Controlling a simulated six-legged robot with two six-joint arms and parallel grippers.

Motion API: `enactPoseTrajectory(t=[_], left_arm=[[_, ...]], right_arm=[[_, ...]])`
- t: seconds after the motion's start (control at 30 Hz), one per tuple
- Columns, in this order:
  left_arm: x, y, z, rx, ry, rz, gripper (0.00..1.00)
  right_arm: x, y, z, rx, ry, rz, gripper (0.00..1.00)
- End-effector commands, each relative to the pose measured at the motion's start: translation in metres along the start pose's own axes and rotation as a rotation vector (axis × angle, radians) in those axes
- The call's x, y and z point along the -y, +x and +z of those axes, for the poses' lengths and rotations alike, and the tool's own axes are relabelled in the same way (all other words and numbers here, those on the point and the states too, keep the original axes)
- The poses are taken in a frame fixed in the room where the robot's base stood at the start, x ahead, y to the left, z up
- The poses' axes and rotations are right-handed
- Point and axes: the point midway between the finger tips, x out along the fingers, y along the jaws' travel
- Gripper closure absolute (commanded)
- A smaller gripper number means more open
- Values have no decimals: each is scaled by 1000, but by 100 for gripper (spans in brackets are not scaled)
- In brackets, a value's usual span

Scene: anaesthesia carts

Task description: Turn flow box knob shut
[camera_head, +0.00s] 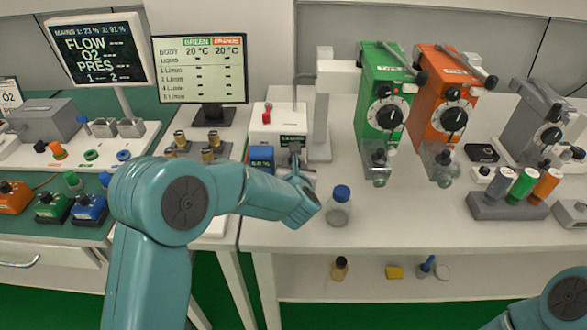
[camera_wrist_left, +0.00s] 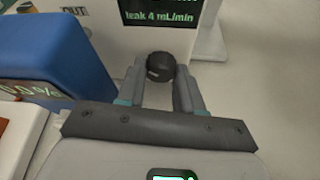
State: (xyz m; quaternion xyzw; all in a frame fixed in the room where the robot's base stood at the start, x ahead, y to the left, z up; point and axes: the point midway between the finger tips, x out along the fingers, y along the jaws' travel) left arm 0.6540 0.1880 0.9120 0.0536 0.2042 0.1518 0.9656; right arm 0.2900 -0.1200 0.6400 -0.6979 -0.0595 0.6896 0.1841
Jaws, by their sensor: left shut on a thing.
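The flow box (camera_head: 268,118) is a white box on the right-hand white table, with a small dark display reading "leak 4 mL/min" (camera_wrist_left: 160,17) in the left wrist view. Its black round knob (camera_wrist_left: 160,66) sits on the front face just below the display. My left gripper (camera_wrist_left: 160,84) has its two fingers on either side of the knob and is shut on it. In the head view my left gripper (camera_head: 296,160) reaches the box front, and the knob is hidden there. Only a teal joint of my right arm shows at the lower right; its gripper is out of view.
A blue box (camera_wrist_left: 50,50) stands close left of my left gripper; it also shows in the head view (camera_head: 261,159). A blue-capped bottle (camera_head: 339,207) stands just right of my left wrist. Green (camera_head: 384,100) and orange (camera_head: 440,105) vaporizers stand further right. Table front is mostly clear.

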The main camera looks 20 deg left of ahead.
Motion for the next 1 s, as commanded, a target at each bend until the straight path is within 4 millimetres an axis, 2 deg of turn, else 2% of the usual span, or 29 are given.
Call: enactPoseTrajectory(t=[0.7,1.0], left_arm=[[6,2,-5,0,583,243,95],[6,2,-4,0,770,321,95]], right_arm=[[-16,46,-1,0,0,0,100],[-22,60,-1,0,0,0,100]])
